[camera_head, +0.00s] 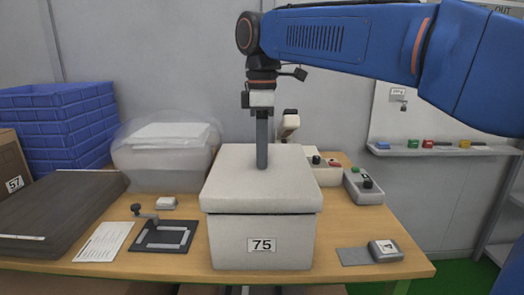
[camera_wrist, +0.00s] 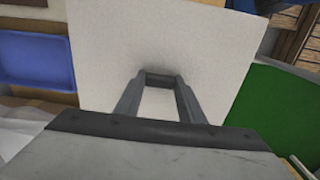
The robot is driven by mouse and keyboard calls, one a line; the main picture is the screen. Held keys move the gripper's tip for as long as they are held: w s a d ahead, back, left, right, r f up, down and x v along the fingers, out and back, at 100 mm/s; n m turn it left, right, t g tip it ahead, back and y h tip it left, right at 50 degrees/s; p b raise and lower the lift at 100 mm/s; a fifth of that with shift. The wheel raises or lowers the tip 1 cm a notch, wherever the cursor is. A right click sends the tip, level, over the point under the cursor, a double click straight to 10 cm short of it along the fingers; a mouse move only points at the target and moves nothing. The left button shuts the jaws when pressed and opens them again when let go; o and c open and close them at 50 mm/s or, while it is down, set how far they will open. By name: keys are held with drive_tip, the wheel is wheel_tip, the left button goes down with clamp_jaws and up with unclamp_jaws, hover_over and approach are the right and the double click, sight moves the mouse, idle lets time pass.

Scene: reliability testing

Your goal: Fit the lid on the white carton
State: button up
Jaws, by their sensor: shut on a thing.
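The white carton (camera_head: 225,240) stands on the table with a "75" label on its front. The white lid (camera_head: 225,180) lies over its top, looks level and slightly overhangs the front. I see no clear gap between lid and carton from here. My gripper (camera_head: 262,165) points straight down at the middle of the lid. In the wrist view the fingers (camera_wrist: 160,75) reach the lid (camera_wrist: 190,35) and are shut on it. The part between the fingertips is hard to make out. The inside of the carton is hidden.
The wooden table (camera_head: 330,250) holds a black fixture (camera_head: 165,236), a paper sheet (camera_head: 103,242), a grey labelled device (camera_head: 385,250) and a button box (camera_head: 364,186). Blue crates (camera_head: 60,125) and a plastic-wrapped bundle (camera_head: 165,160) stand at the back left.

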drive_tip(key=shift+f, duration=1.8)
idle(2.9)
drive_tip(key=o, duration=1.6)
drive_tip(key=shift+o, duration=0.2)
drive_tip(key=shift+r, duration=3.5)
clamp_jaws()
